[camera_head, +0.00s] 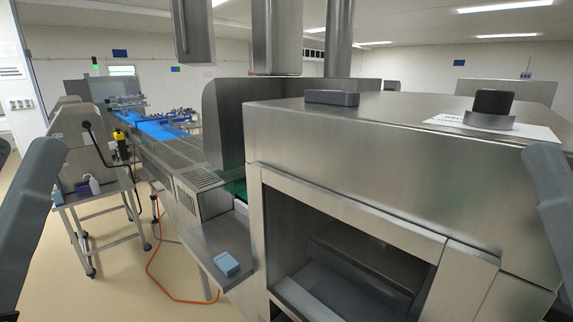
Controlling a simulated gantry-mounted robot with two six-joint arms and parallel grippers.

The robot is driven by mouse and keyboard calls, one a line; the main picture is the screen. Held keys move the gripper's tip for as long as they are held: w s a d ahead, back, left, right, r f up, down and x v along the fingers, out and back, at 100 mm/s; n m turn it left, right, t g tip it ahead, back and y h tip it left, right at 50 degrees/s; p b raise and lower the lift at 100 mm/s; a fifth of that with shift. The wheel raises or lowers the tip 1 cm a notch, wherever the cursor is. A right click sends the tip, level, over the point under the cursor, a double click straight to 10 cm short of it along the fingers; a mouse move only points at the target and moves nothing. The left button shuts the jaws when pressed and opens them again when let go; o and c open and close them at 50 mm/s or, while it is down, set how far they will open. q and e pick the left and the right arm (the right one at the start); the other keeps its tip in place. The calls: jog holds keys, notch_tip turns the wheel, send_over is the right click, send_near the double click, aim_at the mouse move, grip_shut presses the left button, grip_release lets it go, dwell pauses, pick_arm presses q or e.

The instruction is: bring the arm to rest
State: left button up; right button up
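My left arm (34,205) shows as a dark grey link at the left edge of the head view, and my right arm (553,205) as a similar link at the right edge. The large steel tray sealer (350,145) fills the centre and right. Its front opening (345,260) is uncovered and shows a dark inside.
A grey block (332,97) and a black knob-like object (492,103) beside a white sheet (455,122) are on the sealer's top. A small blue-grey box (227,264) lies on the side shelf (208,240). A wheeled table (95,195) stands left; an orange cable (160,285) crosses the floor.

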notch_tip(320, 180, up, 37)
jog(key=p, duration=3.3)
jog(key=shift+f, duration=0.2)
notch_tip(320, 180, down, 61)
jog(key=b, duration=6)
jog(key=shift+r+b, duration=0.2)
jog(key=shift+b, duration=0.1)
